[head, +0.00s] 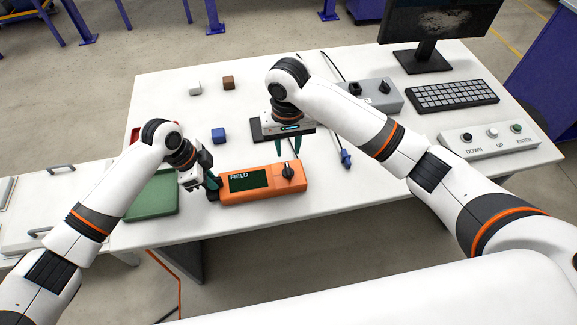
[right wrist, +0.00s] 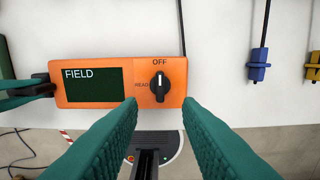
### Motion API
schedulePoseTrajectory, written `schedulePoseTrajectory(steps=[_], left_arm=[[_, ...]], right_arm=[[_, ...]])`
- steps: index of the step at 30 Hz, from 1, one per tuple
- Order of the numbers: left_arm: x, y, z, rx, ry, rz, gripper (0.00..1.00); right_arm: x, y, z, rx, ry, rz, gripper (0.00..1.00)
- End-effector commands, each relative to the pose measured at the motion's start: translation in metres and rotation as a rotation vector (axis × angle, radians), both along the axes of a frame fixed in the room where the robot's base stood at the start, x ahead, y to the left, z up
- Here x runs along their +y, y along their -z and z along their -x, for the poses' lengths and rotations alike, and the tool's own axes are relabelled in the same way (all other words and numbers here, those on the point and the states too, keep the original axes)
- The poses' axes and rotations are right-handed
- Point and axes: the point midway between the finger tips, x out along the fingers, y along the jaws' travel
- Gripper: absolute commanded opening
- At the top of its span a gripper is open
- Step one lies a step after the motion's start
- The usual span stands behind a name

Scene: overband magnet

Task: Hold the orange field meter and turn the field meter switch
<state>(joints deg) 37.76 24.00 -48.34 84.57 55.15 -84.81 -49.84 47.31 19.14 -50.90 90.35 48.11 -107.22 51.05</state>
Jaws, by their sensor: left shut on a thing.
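The orange field meter (head: 262,181) lies on the white table near its front edge, with a dark screen marked FIELD. My left gripper (head: 210,183) is shut on the meter's left end; its fingers also show at the left of the right wrist view (right wrist: 42,90). The black field meter switch (head: 288,171) is on the meter's right part. In the right wrist view the switch (right wrist: 160,87) points up toward OFF, with READ at its left. My right gripper (head: 288,146) is open and empty above the switch, its two fingers spread apart (right wrist: 165,103).
A green tray (head: 152,212) lies left of the meter. A blue clip on a cable (head: 346,158), a grey knob box (head: 372,96), a keyboard (head: 452,95) and a button panel (head: 490,137) stand right.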

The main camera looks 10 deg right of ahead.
Motion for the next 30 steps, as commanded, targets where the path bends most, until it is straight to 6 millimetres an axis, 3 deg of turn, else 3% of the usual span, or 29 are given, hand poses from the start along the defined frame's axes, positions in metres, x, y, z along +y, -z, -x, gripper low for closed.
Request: schedulePoseTrajectory(steps=[18,30], left_arm=[[0.0,0.0,0.0,0.0,0.0,0.001,0.0],[0.0,0.0,0.0,0.0,0.001,0.001,0.0]], right_arm=[[0.0,0.077,0.0,0.002,0.002,-0.001,0.32],[0.0,0.087,0.0,-0.001,0.002,0.0,0.32]])
